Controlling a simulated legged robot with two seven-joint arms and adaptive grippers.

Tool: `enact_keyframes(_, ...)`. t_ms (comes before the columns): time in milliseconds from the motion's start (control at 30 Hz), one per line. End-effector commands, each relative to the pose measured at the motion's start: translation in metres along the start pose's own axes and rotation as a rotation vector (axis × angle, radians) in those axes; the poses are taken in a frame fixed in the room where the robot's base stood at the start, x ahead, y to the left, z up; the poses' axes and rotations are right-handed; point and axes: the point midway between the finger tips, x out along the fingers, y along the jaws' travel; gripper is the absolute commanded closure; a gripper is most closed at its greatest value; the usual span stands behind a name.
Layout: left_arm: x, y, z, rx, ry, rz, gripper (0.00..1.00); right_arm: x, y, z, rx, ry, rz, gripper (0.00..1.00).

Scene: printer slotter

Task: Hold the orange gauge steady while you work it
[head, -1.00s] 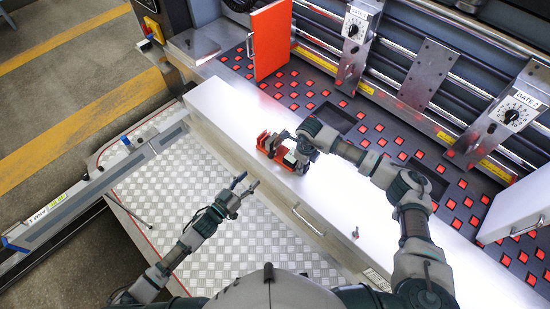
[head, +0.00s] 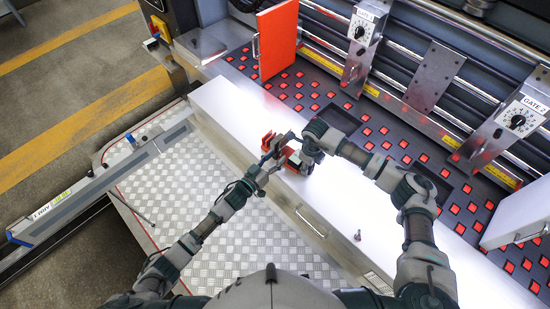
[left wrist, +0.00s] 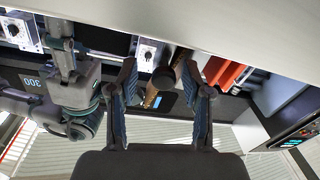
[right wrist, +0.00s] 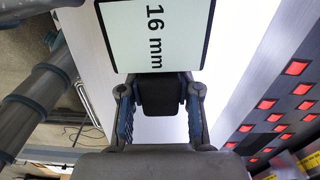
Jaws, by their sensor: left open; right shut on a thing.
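The orange gauge (head: 267,141) stands on the white worktop near its front edge in the head view, partly hidden by my grippers. My right gripper (head: 300,160) is shut on it from the right. In the right wrist view a dark block (right wrist: 160,95) sits between its fingers, below a white plate marked "16 mm" (right wrist: 155,35). My left gripper (head: 275,155) is open, close in front of the gauge. In the left wrist view a dark, brass-coloured rod-like part (left wrist: 160,85) shows between its spread fingers; contact cannot be told.
A small metal peg (head: 358,235) stands on the white worktop (head: 390,225) to the right. An orange panel (head: 278,40) stands upright behind. Dial units (head: 362,30) and (head: 515,120) line the machine. The worktop between gauge and peg is clear.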

Motion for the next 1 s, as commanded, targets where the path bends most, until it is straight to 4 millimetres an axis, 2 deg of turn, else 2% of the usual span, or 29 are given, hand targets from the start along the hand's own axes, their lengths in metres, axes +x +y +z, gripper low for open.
enact_keyframes(100,0.001,0.001,0.001,0.001,-0.001,0.000,0.51,0.002,0.001,-0.001,-0.002,0.001,0.004,1.00)
enact_keyframes(133,0.001,0.001,0.001,0.001,-0.001,0.000,0.56,0.002,0.001,-0.001,-0.002,0.001,0.004,1.00)
enact_keyframes(300,0.000,0.001,0.001,0.001,-0.001,0.000,0.96,0.002,0.001,-0.001,-0.003,0.000,0.004,1.00)
enact_keyframes(467,0.000,0.001,0.000,0.001,0.000,0.001,0.96,0.002,0.001,-0.001,-0.002,0.001,0.004,1.00)
enact_keyframes(667,0.001,-0.015,-0.005,0.003,0.000,0.000,0.96,0.002,0.001,-0.002,-0.003,0.002,0.004,1.00)
enact_keyframes(833,0.000,-0.015,-0.005,0.002,0.002,0.000,0.96,0.002,0.001,-0.002,-0.003,0.002,0.004,1.00)
enact_keyframes(867,0.000,-0.015,-0.005,0.002,0.002,0.000,0.96,0.002,0.001,-0.002,-0.003,0.002,0.004,1.00)
enact_keyframes(900,0.000,-0.015,-0.005,0.002,0.002,0.000,0.72,0.002,0.001,-0.002,-0.003,0.002,0.003,1.00)
enact_keyframes(1000,0.000,-0.014,-0.005,0.002,0.002,0.000,0.51,0.002,0.001,-0.002,-0.002,0.003,0.003,1.00)
